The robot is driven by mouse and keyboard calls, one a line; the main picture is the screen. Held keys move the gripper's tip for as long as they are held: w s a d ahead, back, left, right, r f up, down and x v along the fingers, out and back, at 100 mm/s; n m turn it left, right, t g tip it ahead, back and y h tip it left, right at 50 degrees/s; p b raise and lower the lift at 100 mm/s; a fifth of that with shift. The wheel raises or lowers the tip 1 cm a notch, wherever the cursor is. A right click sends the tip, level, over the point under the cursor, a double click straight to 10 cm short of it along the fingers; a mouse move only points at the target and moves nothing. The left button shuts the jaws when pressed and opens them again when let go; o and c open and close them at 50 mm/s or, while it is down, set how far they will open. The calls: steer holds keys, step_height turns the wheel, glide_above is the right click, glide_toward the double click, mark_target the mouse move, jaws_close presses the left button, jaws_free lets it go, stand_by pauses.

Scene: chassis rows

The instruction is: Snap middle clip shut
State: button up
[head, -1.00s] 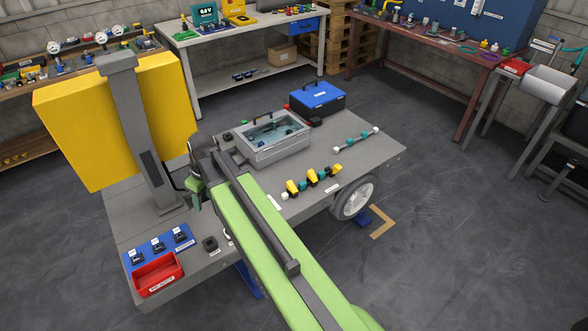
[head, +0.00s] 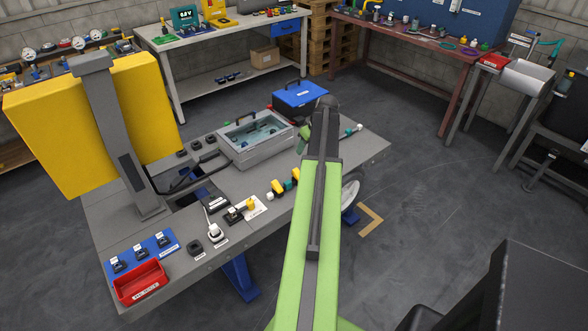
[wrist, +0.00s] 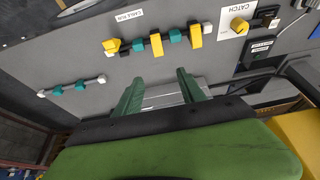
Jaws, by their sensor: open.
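Three yellow clips sit along a cable run with teal and white parts. The middle clip (wrist: 156,43) shows in the wrist view between a left clip (wrist: 111,46) and a right clip (wrist: 195,36). I cannot clearly tell whether its yellow lever is raised or down. In the head view the middle clip (head: 296,176) is at my arm's edge, and another clip is hidden behind the arm. My gripper (wrist: 160,88) is open and empty, its green fingers apart. In the wrist view the clips appear beyond the fingertips, with no contact seen.
A grey case with a clear lid (head: 254,131) and a blue toolbox (head: 300,97) stand near my arm's end. A catch with a yellow knob (wrist: 239,25) is beside the clips. A second teal-and-white line (wrist: 72,87) lies to the left. A red bin (head: 141,283) is at the near corner.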

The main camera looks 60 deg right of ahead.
mark_target(295, 169)
steer(key=b+x, duration=1.6)
steer(key=x, duration=0.1)
steer(key=shift+s+d+f, duration=0.15)
steer(key=shift+f, duration=0.25)
steer(key=shift+r, duration=0.15)
jaws_close()
